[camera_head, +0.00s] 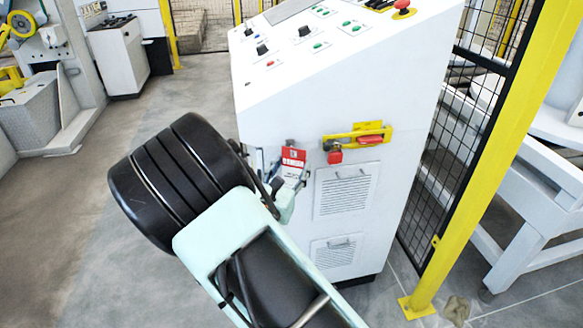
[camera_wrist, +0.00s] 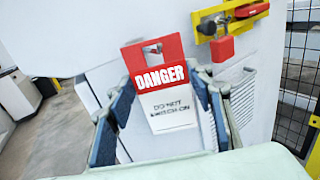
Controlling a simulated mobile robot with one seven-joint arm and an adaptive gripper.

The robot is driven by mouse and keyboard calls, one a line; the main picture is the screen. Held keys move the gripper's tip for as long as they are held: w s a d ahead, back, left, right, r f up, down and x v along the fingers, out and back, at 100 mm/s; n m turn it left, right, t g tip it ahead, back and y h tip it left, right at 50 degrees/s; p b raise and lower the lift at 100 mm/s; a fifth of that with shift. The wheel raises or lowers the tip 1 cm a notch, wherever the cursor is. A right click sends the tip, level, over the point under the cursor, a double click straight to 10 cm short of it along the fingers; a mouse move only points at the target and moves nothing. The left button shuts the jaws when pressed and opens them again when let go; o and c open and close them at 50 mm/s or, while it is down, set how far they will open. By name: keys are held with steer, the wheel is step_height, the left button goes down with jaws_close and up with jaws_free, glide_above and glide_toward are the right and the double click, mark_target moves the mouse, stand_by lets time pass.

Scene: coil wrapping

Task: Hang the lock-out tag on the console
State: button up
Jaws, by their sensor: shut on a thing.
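The lock-out tag (camera_wrist: 160,85) has a red top reading DANGER and a white lower part reading DO NOT SWITCH ON. My gripper (camera_wrist: 166,105) is shut on it, one finger at each side edge, and the tag stands upright facing the wrist camera. A grey metal piece shows at the slot near its top; I cannot tell whether it passes through. In the head view the tag (camera_head: 293,157) and my gripper (camera_head: 285,184) are close to the left part of the console's (camera_head: 400,90) front face. My arm partly hides that area.
A yellow switch bracket (camera_head: 358,135) with a red handle and a red padlock (camera_head: 334,154) is right of the tag. A vent grille (camera_head: 346,192) lies below. A yellow fence post (camera_head: 478,160) and mesh stand to the right. Open floor (camera_head: 75,230) lies left.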

stand_by(0.4)
steer(key=o, duration=1)
